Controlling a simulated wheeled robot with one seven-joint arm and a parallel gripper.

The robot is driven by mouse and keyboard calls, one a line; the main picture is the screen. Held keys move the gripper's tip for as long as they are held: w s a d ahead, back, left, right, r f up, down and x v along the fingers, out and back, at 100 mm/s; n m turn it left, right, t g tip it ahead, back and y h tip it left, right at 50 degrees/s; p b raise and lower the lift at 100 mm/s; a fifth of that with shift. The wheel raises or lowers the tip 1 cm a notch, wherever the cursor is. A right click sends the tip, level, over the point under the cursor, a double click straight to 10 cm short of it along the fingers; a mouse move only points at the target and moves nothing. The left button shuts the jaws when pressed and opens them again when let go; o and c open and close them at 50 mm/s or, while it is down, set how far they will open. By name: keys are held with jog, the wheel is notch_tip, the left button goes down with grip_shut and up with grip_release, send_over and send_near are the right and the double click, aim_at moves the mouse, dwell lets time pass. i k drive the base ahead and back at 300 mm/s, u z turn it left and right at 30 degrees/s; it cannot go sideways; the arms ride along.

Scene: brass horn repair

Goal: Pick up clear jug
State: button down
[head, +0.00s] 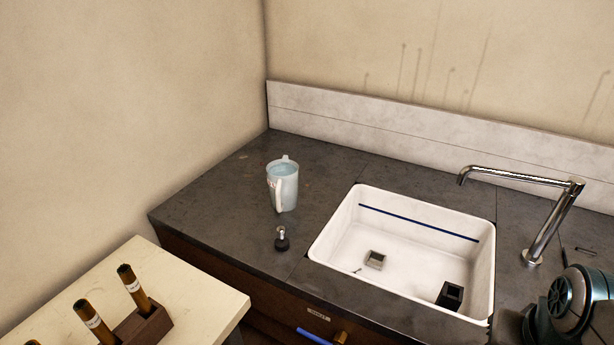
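The clear jug (287,188) stands upright on the dark counter, left of the sink. It looks pale and translucent, with a handle on its front left side and a spout at the back. Nothing touches it. Part of my arm shows at the lower right corner, well to the right of the jug. My gripper itself is not in view.
A small black-based metal piece (281,241) stands in front of the jug. A chrome tap (548,222) rises at right. A pale table (215,290) with a wooden holder (143,328) is at lower left.

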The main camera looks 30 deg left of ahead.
aim_at(283, 191)
jog(key=z, duration=0.15)
jog(key=k, duration=0.25)
jog(key=u, duration=0.35)
jog(key=i, duration=0.3)
jog(key=u, duration=1)
jog(key=k, duration=0.55)
jog(key=z, duration=0.55)
jog(key=k, duration=0.65)
jog(key=u, duration=0.55)
jog(key=i, duration=1.6)
jog(key=z, duration=0.7)
